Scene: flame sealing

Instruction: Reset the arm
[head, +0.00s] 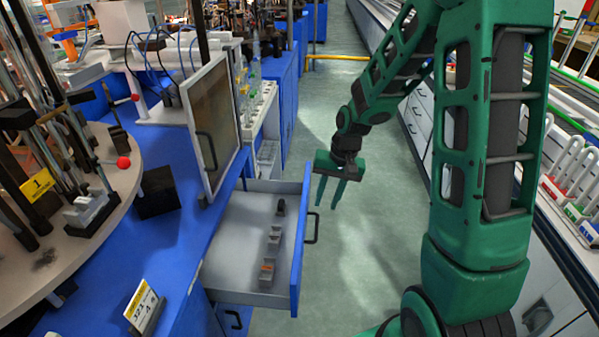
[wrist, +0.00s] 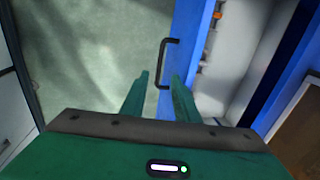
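My gripper (head: 331,192) is green and hangs pointing down over the aisle floor, just right of the open drawer's front. Its two fingers are apart with nothing between them. In the wrist view my gripper (wrist: 160,80) shows its fingers spread, with the drawer's black handle (wrist: 163,62) beyond them. In the head view the handle (head: 313,227) is on the blue drawer front (head: 300,245), a little left of and below the fingers. The gripper appears apart from the handle.
The open drawer (head: 235,255) holds several small grey blocks and juts into the aisle. A round table (head: 100,215) with stands and a yellow-labelled sign (head: 145,305) are at the left. A framed panel (head: 213,125) stands above the drawer. The aisle floor (head: 355,255) is clear. White drawers line the right.

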